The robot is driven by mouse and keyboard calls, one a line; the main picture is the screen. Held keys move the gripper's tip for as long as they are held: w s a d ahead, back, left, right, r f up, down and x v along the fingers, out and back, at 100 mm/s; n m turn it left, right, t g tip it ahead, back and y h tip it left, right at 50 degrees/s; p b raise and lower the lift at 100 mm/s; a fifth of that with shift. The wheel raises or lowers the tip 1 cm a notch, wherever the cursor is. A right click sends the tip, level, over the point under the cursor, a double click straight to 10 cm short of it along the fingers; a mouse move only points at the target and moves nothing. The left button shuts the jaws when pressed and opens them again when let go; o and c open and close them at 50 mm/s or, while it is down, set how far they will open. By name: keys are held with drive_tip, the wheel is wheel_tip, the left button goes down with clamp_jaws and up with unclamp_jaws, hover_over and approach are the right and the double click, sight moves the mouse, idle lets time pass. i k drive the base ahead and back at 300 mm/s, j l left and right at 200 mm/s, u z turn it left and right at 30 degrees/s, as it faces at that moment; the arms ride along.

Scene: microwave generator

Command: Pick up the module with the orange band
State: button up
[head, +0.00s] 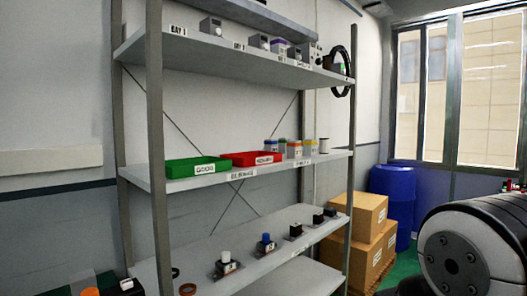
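Several small cylindrical modules with coloured bands stand at the right of the middle shelf. One module (294,149) there seems to have an orange or yellow band, and the one beside it (308,147) looks yellowish. They are too small to tell the band colours surely. Just left of them are modules with bluish (271,146) and greenish (282,146) bands. My gripper is not in view. A large dark, rounded link of my own arm fills the lower right corner, well apart from the shelf.
A green tray (198,172) and a red tray (250,160) stand left of the modules. The upper shelf (225,59) holds grey boxes; the lower shelf (265,262) holds small devices. Cardboard boxes (358,220) and a blue barrel (391,192) stand right of the rack.

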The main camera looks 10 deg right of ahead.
sight(294, 149)
drive_tip(key=z, duration=0.35)
drive_tip(key=i+l, duration=0.25)
drive_tip(key=i, duration=0.15)
drive_tip(key=i+l+z, duration=0.1)
drive_tip(key=i+l, duration=0.15)
drive_tip(key=i, duration=0.2)
drive_tip(key=i+l, duration=0.25)
drive_tip(key=i, duration=0.15)
drive_tip(key=i+l, duration=0.25)
drive_tip(key=i, duration=0.15)
drive_tip(key=z, duration=0.05)
